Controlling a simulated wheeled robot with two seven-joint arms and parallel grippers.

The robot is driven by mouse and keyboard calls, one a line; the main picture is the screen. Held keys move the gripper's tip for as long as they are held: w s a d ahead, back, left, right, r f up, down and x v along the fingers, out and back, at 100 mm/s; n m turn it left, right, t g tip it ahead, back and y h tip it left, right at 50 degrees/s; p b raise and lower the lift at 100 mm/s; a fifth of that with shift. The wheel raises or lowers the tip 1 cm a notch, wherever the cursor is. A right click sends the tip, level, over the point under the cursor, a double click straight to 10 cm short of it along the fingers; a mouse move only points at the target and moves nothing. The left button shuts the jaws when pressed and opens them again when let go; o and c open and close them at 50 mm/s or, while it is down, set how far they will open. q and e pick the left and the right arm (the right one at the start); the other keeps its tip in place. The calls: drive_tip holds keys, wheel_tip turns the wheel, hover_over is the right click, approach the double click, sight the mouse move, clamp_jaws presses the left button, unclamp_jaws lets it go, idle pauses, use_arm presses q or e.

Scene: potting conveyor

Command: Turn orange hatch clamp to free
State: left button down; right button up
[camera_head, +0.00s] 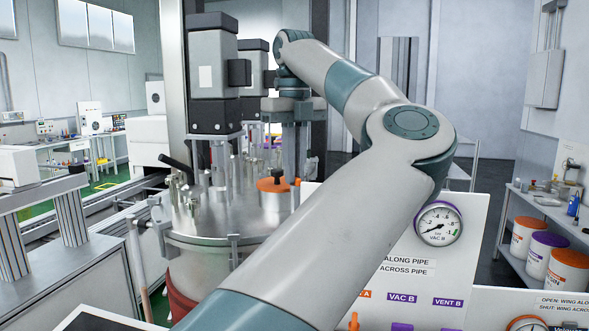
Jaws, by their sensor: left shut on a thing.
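A round orange hatch (271,186) with a dark knob sits on the steel lid of the vessel (225,222). A small orange clamp (297,182) shows at the hatch's right side. My left arm reaches across the picture and bends back, so its gripper (296,172) points down over this side of the lid. Its fingers are shut on the orange clamp, and they hide most of it, so its turn angle cannot be read. My right gripper is not in view.
Tall grey motor units (213,75) stand on the lid left of my gripper, with rods and fittings around them. A white panel (465,260) with a gauge (438,224) stands at the right front. A shelf with orange and purple tubs (548,252) is far right.

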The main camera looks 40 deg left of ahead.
use_arm(q)
drive_tip(key=shift+r, duration=0.1)
drive_tip(key=c, duration=1.9)
unclamp_jaws()
drive_tip(key=shift+o, duration=0.2)
drive_tip(key=shift+r, duration=0.1)
drive_tip(key=shift+r, duration=0.6)
wheel_tip(320, 180, up, 16)
drive_tip(key=p, duration=0.4)
drive_tip(key=shift+p, duration=0.35)
